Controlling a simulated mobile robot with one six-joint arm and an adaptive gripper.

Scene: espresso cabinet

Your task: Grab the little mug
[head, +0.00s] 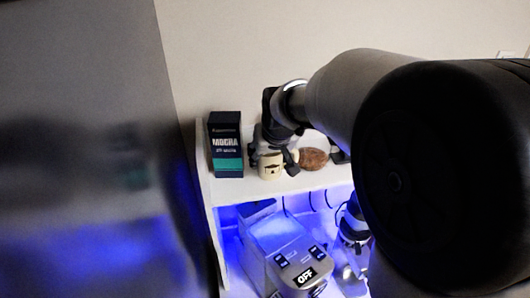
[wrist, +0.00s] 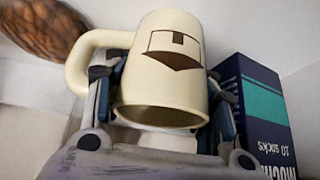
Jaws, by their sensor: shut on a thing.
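The little mug (head: 270,166) is cream with a dark face-like mark, on the white shelf top in the head view. In the wrist view the mug (wrist: 165,75) fills the middle, its handle at the left. My gripper (head: 272,160) reaches down from above and is shut on the mug. In the wrist view my gripper (wrist: 165,100) has a finger on each side of the mug's body, with the left finger near the handle. Whether the mug touches the shelf cannot be told.
A dark Mocha box (head: 226,145) stands just left of the mug on the shelf top (head: 300,182). A brown round object (head: 312,159) is close on the right. Below, a coffee machine (head: 290,250) sits in the blue-lit cabinet. My arm hides the right side.

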